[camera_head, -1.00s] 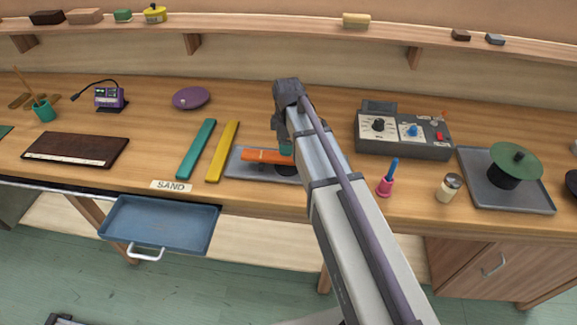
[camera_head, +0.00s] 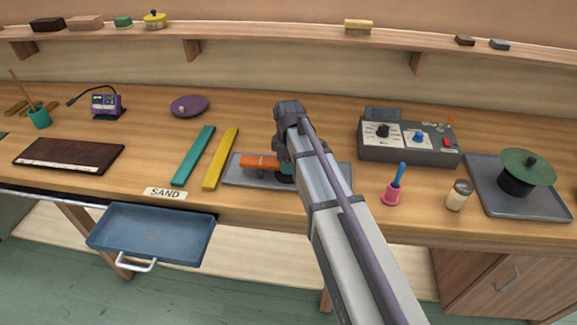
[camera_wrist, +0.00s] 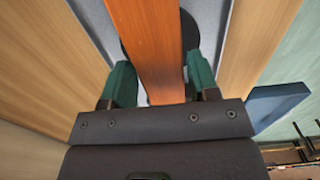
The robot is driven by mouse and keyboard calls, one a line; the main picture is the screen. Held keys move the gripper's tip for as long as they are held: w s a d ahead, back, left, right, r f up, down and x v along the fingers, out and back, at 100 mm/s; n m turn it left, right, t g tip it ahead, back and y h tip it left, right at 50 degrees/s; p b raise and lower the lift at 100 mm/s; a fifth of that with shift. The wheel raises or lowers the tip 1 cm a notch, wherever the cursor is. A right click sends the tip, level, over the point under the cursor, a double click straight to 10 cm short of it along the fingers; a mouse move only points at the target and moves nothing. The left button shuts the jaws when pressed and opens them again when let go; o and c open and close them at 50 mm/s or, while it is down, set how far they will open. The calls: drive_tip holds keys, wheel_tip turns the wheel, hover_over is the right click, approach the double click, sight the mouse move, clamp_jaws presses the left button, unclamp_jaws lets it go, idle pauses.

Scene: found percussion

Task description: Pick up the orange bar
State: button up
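The orange bar (camera_head: 258,161) lies over the grey tray (camera_head: 236,179) near the middle of the bench, partly hidden by my arm in the head view. In the wrist view the orange bar (camera_wrist: 150,45) runs between the two green fingers of my gripper (camera_wrist: 160,80). One finger stands on each side, with narrow gaps visible, so the gripper looks open around the bar. Firm contact cannot be made out. In the head view my gripper (camera_head: 284,168) is mostly hidden behind my arm. A dark round piece (camera_wrist: 126,48) shows beneath the bar.
A yellow bar (camera_head: 221,158) and a teal bar (camera_head: 194,155) lie left of the tray. A blue drawer (camera_head: 150,235) is open below the front edge.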

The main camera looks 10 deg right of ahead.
drive_tip(key=c, duration=0.7)
drive_tip(key=shift+o, duration=0.2)
drive_tip(key=shift+r, duration=0.1)
